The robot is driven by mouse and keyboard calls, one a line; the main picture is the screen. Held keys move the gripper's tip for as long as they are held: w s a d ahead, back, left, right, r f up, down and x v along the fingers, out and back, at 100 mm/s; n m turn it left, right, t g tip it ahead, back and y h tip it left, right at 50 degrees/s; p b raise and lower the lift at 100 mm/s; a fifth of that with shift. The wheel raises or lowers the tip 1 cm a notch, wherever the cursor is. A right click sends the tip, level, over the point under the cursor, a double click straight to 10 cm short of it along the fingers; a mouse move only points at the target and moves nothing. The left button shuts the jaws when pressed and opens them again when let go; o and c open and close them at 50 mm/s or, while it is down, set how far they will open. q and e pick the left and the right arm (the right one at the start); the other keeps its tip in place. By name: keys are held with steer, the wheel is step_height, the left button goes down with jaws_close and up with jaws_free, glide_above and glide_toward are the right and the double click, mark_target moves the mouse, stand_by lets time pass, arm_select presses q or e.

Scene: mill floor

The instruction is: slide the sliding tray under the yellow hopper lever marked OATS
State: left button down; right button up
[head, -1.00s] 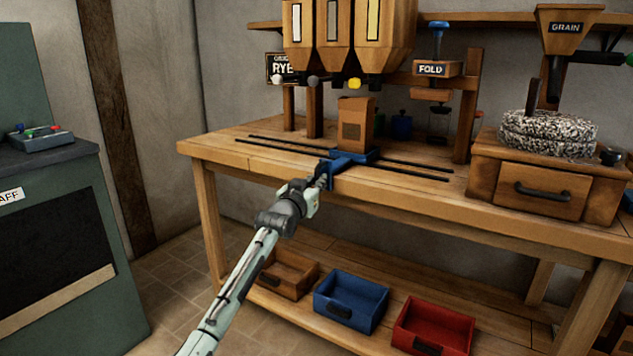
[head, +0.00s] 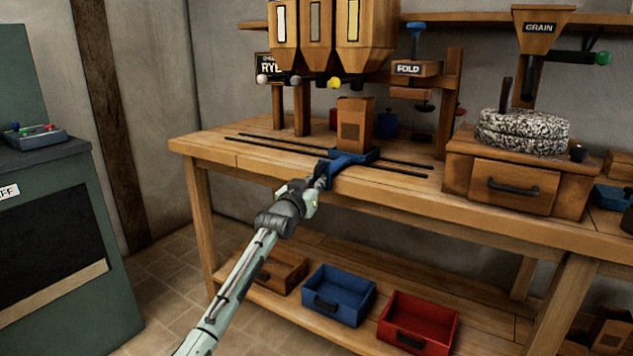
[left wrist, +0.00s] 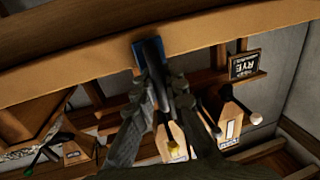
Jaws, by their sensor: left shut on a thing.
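The sliding tray (head: 352,158) is blue and sits on two dark rails on the workbench, with a brown bag (head: 355,122) upright on it. My left gripper (head: 322,181) is shut on the tray's front handle at the bench edge. The wrist view shows the fingers (left wrist: 152,62) at the blue handle (left wrist: 138,54). The yellow lever (head: 334,83) hangs under the rightmost hopper (head: 362,36); in the head view the bag is below it and slightly right. The lever also shows in the wrist view (left wrist: 174,147). No OATS marking is readable. My right gripper is out of view.
A white lever (head: 262,79) and grey lever (head: 295,80) hang to the left. The rails (head: 405,171) run clear on both sides of the tray. The FOLD press (head: 416,70) and grain mill (head: 520,150) stand right. Blue (head: 338,292) and red (head: 418,320) bins sit below.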

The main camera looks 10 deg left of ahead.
arm_select(q)
steer(key=c, duration=1.6)
jaws_free()
steer(key=shift+o, duration=0.2)
steer(key=s+a, duration=0.1)
steer(key=s, duration=1.1)
steer(key=shift+a, duration=0.4)
steer(key=s+a+f+g+y, duration=0.1)
steer(key=s+f+g, duration=0.2)
steer(key=s+f, duration=0.5)
steer(key=s+a+f+g, duration=0.2)
steer(key=s+f, duration=0.1)
steer(key=f, duration=0.9)
steer(key=s+a+f+g+y, duration=0.1)
steer(key=s+f+g, duration=0.2)
steer(key=s+f, duration=0.5)
steer(key=s+a+f+g+y, duration=0.1)
steer(key=s+a+f+g, duration=0.1)
steer(key=s+f, duration=0.7)
steer(key=s+a+f+g+y, duration=0.1)
steer(key=s+f+g, duration=0.3)
steer(key=s+f, duration=0.5)
steer(key=s+a, duration=0.1)
steer(key=s, duration=0.6)
steer(key=shift+g, duration=0.4)
